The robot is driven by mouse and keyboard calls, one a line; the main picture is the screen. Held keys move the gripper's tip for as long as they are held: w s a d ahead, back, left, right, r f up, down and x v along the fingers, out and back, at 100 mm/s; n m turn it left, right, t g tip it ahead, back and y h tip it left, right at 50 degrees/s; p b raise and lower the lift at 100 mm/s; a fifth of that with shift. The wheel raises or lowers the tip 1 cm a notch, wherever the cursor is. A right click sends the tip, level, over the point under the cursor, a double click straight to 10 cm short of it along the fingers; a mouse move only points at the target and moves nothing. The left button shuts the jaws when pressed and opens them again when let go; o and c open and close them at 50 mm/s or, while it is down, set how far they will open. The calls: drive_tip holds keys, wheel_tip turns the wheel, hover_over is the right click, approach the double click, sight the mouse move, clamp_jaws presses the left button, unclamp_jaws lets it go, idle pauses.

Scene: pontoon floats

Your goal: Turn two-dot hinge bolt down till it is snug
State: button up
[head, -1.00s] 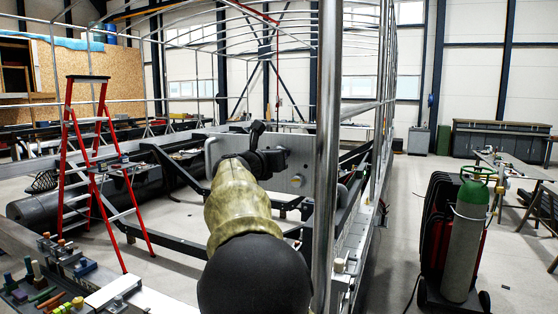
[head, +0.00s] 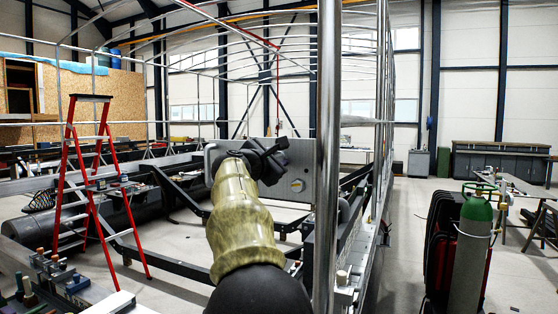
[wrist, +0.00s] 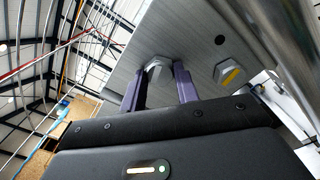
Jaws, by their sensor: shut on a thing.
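A grey metal plate (wrist: 195,30) fills the upper middle of the wrist view; it also shows in the head view (head: 318,160). My gripper (wrist: 158,76) has its two purple fingers shut on a grey hex bolt head (wrist: 154,66) at the plate's face. No dots can be made out on this bolt, and its shank and seating are hidden. A second hex bolt (wrist: 229,74) with a yellow mark sits to its right, apart from my fingers. In the head view my dark gripper (head: 266,160) is against the plate and hides the held bolt.
A round hole (wrist: 220,40) is in the plate above the second bolt. A vertical metal post (head: 327,150) stands close to the right of my arm. A red ladder (head: 90,180) stands at left, and a green-topped gas cylinder (head: 474,240) at right.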

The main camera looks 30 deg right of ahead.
drive_tip(key=shift+f+m+b, duration=0.2)
drive_tip(key=shift+m+b, duration=0.15)
drive_tip(key=shift+m, duration=0.05)
drive_tip(key=o, duration=0.8)
drive_tip(key=shift+r+m, duration=0.15)
drive_tip(key=shift+m, duration=0.15)
drive_tip(key=b+v, duration=0.3)
drive_tip(key=v, duration=0.3)
drive_tip(key=shift+b, duration=0.3)
